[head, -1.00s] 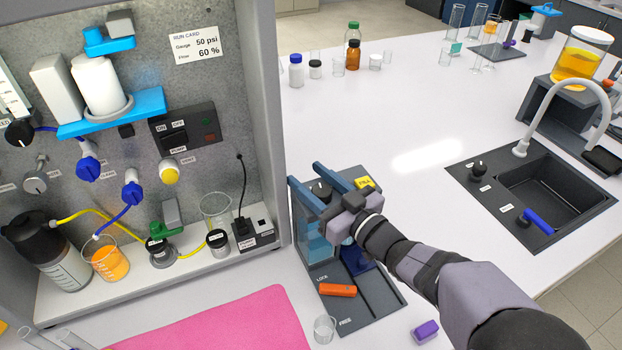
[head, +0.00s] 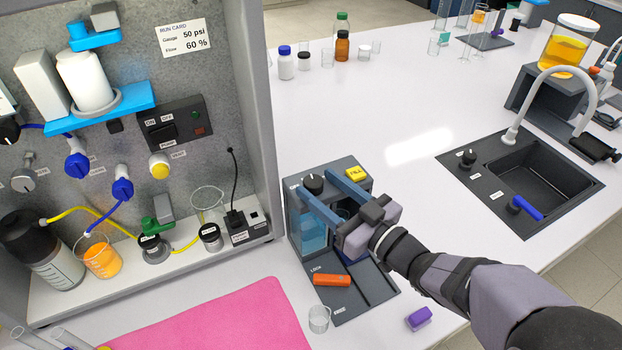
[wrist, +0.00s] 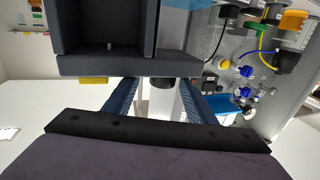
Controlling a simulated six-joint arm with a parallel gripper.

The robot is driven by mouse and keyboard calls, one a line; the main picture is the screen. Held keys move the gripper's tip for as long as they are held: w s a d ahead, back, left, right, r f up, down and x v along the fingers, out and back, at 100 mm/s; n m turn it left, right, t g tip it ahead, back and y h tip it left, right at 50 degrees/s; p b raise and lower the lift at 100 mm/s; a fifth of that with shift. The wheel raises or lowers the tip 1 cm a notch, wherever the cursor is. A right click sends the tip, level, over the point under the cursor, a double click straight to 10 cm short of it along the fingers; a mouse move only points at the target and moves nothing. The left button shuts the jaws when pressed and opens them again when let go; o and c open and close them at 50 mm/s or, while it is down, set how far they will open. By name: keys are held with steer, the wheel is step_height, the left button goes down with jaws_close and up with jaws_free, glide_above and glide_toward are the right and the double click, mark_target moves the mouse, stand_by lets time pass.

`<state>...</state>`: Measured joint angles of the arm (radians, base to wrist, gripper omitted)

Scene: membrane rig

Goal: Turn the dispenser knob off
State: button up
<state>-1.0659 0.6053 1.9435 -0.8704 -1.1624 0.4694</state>
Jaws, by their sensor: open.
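The dispenser (head: 312,236) is a grey box with a blue water window, standing on the white bench at the middle of the head view. Its black round knob (head: 314,185) is on top, beside a yellow FILL button (head: 355,174). My gripper (head: 315,181) is open, its two blue fingers reaching over the dispenser top with their tips on either side of the knob. In the wrist view the dark knob (wrist: 161,82) shows between the fingers (wrist: 162,86). I cannot tell whether a finger touches it. The knob's setting is too small to read.
An orange lever (head: 332,280) lies on the LOCK/FREE plate before the dispenser, with a small beaker (head: 319,319) and purple block (head: 419,319) nearby. The rig panel (head: 205,75) stands close at left.

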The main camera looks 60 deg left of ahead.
mark_target(320, 188)
steer(key=shift+v, duration=0.8)
steer(key=shift+w+d+f+b, duration=0.2)
steer(key=shift+d+b, duration=0.3)
steer(key=shift+b, duration=0.6)
steer(key=shift+d+b, duration=0.45)
steer(key=shift+b, duration=0.1)
steer(key=shift+d+r+b, duration=0.2)
steer(key=shift+d+b, duration=0.35)
steer(key=shift+d, duration=0.1)
steer(key=shift+s+a+r+p, duration=0.1)
steer(key=shift+a+p, duration=0.3)
steer(key=shift+a, duration=0.15)
steer(key=shift+p+x, duration=1.05)
steer(key=shift+x, duration=2.15)
steer(key=c, duration=1)
